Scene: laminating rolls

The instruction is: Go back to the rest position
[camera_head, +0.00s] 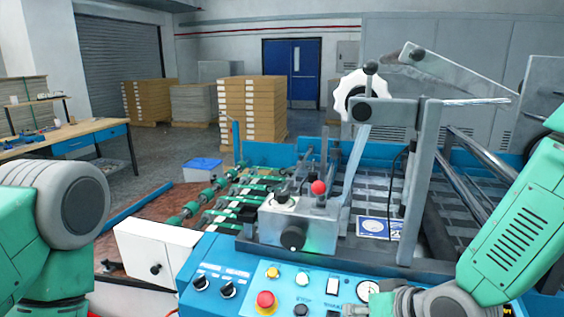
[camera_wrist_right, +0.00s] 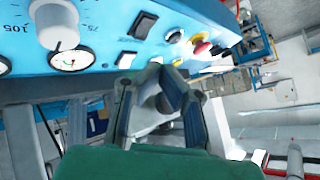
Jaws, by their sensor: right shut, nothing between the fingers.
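My right arm comes in from the right in the head view, and my right gripper (camera_head: 385,303) is low, in front of the blue control panel (camera_head: 225,262). In the right wrist view the gripper (camera_wrist_right: 158,92) is shut and empty, just off the panel face, near black rocker switches (camera_wrist_right: 143,25). I cannot tell if it touches the panel. My left arm shows at the left edge of the head view; its gripper is out of view.
The panel carries a red button (camera_head: 265,300), a yellow button, black knobs and a gauge (camera_head: 368,290). Behind it stands the laminating machine with a metal control box (camera_head: 318,232) and green rollers. A workbench (camera_head: 65,137) and stacked cartons (camera_head: 252,110) stand farther back.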

